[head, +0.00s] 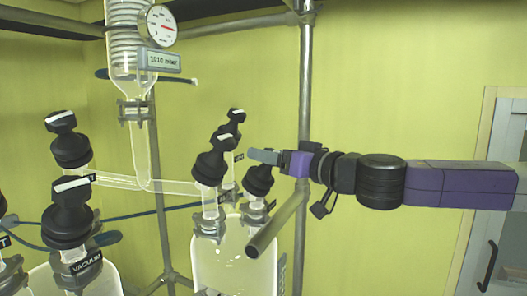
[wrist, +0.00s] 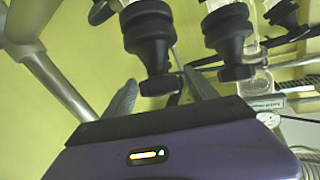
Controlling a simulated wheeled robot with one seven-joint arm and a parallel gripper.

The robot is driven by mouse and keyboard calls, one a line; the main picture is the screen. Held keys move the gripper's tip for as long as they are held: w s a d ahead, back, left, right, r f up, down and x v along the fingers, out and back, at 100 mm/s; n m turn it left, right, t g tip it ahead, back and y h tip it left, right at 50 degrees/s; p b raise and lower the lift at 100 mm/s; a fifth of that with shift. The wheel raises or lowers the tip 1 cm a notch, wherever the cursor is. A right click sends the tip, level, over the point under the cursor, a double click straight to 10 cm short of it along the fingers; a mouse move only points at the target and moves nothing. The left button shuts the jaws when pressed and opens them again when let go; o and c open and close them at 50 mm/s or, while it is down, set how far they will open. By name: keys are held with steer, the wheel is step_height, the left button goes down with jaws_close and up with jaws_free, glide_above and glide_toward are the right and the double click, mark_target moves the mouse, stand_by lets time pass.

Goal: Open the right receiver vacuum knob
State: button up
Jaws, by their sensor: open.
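The right receiver (head: 232,262) is a clear glass vessel at the bottom centre of the head view, with black knobs above it. The knob nearest my gripper (head: 264,157) is a black one (head: 258,181) on the receiver's right side; it appears to be the vacuum knob, but its label is not readable. My gripper reaches in from the right, its fingers overlapping the knob's top. In the wrist view, my gripper (wrist: 159,76) is open, with a black knob (wrist: 150,40) showing between its grey fingers. I cannot tell whether they touch it.
Another black knob (head: 211,166) stands close to the left, with more knobs (head: 228,138) behind. A grey metal pipe (head: 277,222) slants just below my gripper, and a vertical post (head: 305,95) stands nearby. A left knob is labelled VACUUM (head: 87,264). A gauge (head: 161,27) hangs above.

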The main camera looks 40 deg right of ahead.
steer(key=shift+w, duration=1.2)
steer(key=c, duration=1.4)
steer(key=shift+n+y, duration=0.3)
steer(key=shift+y, duration=0.1)
